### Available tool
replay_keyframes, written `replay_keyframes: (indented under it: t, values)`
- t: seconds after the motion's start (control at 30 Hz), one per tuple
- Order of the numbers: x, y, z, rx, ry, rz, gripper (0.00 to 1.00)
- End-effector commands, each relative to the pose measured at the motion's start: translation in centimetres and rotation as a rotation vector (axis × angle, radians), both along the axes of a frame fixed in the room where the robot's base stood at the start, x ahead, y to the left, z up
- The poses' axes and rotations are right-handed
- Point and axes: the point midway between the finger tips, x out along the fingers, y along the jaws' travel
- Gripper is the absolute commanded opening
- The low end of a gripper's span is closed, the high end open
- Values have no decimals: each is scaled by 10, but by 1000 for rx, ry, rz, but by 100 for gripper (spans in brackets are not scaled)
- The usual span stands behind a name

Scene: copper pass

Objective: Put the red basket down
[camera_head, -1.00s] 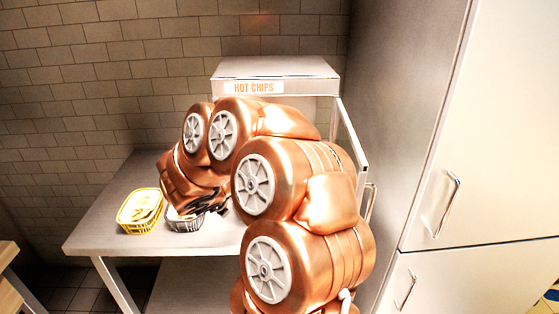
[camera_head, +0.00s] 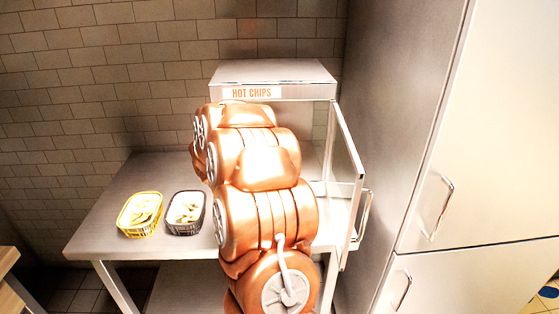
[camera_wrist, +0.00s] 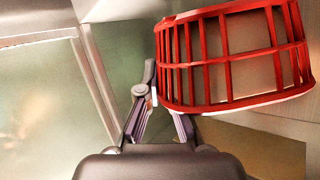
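The red basket (camera_wrist: 235,60), with open bars, fills the upper right of the wrist view and looks tilted there. My gripper (camera_wrist: 158,100) is at its left side: one finger stands outside the left wall and the other passes behind the bars. The fingers look closed on that wall, though the contact is partly hidden. In the head view my copper arm hides both the gripper and the red basket, in front of the hot chips station (camera_head: 275,76).
A yellow basket (camera_head: 140,229) and a dark grey basket (camera_head: 186,228), both with chips, stand side by side on the steel counter (camera_head: 112,215). The station's framed side panel (camera_head: 347,145) is at its right. A tall cabinet (camera_head: 490,130) is farther right.

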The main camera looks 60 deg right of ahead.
Motion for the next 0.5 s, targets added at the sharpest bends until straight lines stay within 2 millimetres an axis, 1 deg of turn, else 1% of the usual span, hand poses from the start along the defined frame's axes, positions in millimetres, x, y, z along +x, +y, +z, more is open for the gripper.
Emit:
replay_keyframes:
  t: [0.1, 0.3, 0.5]
  values:
    - [6, -16, -1, 0, 3, -4, 0]
    - [18, -39, -4, 2, 4, -1, 0]
    - [24, -52, -4, -2, 0, -2, 0]
